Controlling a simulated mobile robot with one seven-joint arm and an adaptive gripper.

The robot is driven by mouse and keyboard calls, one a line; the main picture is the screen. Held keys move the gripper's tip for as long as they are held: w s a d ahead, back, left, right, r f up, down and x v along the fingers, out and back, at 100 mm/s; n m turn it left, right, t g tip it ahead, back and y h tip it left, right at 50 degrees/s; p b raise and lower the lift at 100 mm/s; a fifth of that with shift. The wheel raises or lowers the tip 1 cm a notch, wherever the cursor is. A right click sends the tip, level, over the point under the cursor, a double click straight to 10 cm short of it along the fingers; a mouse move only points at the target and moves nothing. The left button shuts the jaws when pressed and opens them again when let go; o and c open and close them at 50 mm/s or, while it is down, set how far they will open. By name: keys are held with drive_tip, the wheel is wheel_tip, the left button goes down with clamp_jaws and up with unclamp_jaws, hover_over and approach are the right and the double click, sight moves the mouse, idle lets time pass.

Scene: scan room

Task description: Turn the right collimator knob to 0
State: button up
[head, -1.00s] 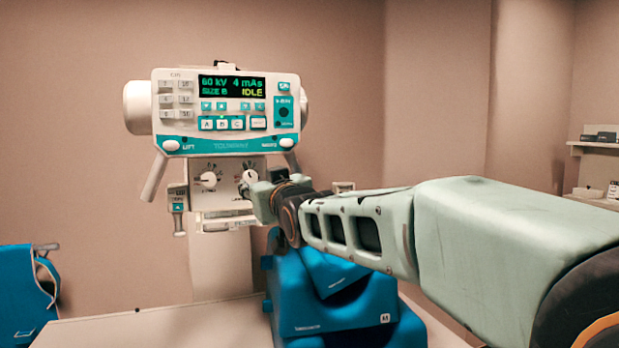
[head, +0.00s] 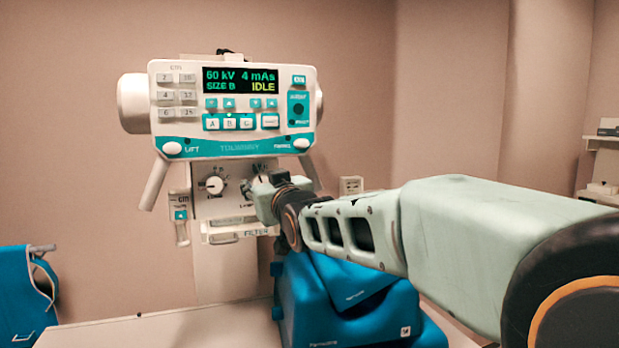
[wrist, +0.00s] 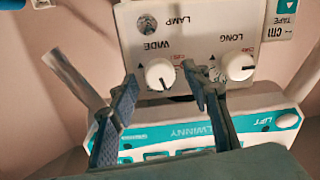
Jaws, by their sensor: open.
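The white collimator panel (head: 205,208) hangs under the console. Its left knob (head: 215,185) is in plain view in the head view; my gripper (head: 262,196) hides the right knob there. The wrist view shows the panel upside down. The right knob (wrist: 160,74), labelled WIDE, is white and round, with a dark mark pointing toward the picture's bottom. My gripper (wrist: 161,76) is open, with one finger on each side of this knob in the picture. I cannot tell whether the fingers touch it. The left knob (wrist: 239,67), labelled LONG, lies outside the fingers.
The console (head: 236,108) above the panel reads 60 kV, 4 mAs, IDLE. Its two slanted handles (head: 155,182) flank the panel. A tape unit (head: 181,216) is at the panel's left. A blue padded object (head: 345,300) lies below my arm. A blue chair (head: 25,295) stands far left.

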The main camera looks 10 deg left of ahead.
drive_tip(key=shift+w+a, duration=0.3)
drive_tip(key=shift+w, duration=0.05)
drive_tip(key=c, duration=1.2)
drive_tip(key=shift+o, duration=0.2)
